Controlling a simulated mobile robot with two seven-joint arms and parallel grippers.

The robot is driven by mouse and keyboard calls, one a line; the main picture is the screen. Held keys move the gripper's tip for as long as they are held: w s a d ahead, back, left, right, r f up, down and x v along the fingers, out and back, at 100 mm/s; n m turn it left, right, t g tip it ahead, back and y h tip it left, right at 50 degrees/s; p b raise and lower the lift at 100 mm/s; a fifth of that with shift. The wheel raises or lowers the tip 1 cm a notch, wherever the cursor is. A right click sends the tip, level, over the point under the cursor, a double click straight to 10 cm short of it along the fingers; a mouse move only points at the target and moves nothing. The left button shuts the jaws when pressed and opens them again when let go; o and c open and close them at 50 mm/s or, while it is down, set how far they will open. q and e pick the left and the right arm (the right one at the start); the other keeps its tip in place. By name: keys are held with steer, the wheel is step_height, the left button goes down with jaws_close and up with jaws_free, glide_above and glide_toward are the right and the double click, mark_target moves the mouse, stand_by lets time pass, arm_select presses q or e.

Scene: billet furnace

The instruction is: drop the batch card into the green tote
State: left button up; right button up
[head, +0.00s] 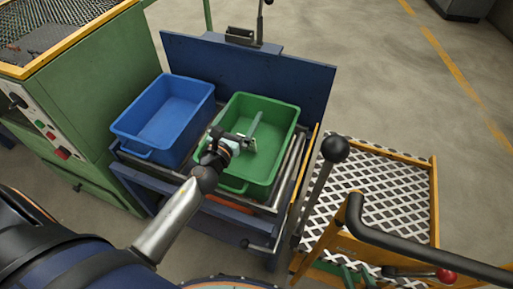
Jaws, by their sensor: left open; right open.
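The green tote (284,112) stands open on the blue cart, to the right of the blue tote. My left gripper (249,137) is over the front left part of the green tote, its arm reaching in from the lower left. It is open. A thin grey-green strip (256,124) shows beside its fingers, against the inside of the tote. I cannot tell whether this strip is the batch card or part of the gripper. I see no other card. The gripper and wrist hide part of the tote's left wall. My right gripper is not in view.
The blue tote (168,116) stands close on the left, empty. A tall blue panel (262,73) rises behind both totes. A black-knobbed lever (334,149) and a black handrail (400,242) stand at the right. A green machine (95,88) is at the left.

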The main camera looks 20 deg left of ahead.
arm_select(q)
steer(key=s+b, duration=0.2)
steer(key=s, duration=0.8)
steer(key=shift+s+d, duration=0.3)
